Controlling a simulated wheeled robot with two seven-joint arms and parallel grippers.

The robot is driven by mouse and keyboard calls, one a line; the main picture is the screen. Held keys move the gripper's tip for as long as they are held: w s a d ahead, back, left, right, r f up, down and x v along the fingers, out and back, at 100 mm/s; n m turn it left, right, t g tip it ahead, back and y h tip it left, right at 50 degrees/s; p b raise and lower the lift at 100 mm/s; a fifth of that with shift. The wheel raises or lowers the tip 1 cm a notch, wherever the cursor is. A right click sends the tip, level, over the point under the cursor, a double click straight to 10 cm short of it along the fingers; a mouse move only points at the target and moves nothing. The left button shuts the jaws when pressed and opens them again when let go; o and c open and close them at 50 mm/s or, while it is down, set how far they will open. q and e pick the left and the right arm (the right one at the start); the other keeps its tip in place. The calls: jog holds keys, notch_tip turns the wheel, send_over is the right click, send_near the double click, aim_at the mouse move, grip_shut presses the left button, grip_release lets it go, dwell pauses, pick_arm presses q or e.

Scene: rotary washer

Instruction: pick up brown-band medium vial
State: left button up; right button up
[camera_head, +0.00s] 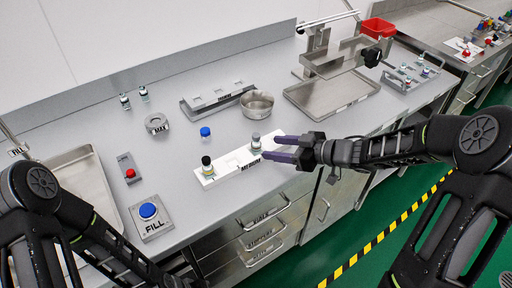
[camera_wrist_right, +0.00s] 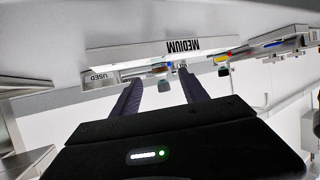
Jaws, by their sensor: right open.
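A white rack marked MEDIUM (camera_head: 232,161) lies near the counter's front edge. A grey-capped vial (camera_head: 256,141) stands at its right part, and a black-capped vial (camera_head: 207,165) stands at its left end. In the right wrist view the open fingers (camera_wrist_right: 160,92) reach toward the rack (camera_wrist_right: 160,48), which appears upside down. My left arm shows at bottom left; its gripper is out of frame.
A blue-capped item (camera_head: 205,133) stands behind the rack. A metal bowl (camera_head: 257,103) and a long metal rack (camera_head: 218,98) are farther back. A blue FILL button (camera_head: 148,211) and a red button (camera_head: 130,173) sit at left. A metal tray (camera_head: 332,97) lies at the right back.

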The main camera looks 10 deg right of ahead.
aim_at(261, 146)
jog(key=shift+a, duration=0.1)
jog(key=x, duration=0.5)
jog(key=shift+f+p, duration=0.1)
jog(key=shift+p, duration=0.2)
jog(key=shift+c, duration=0.5)
grip_shut()
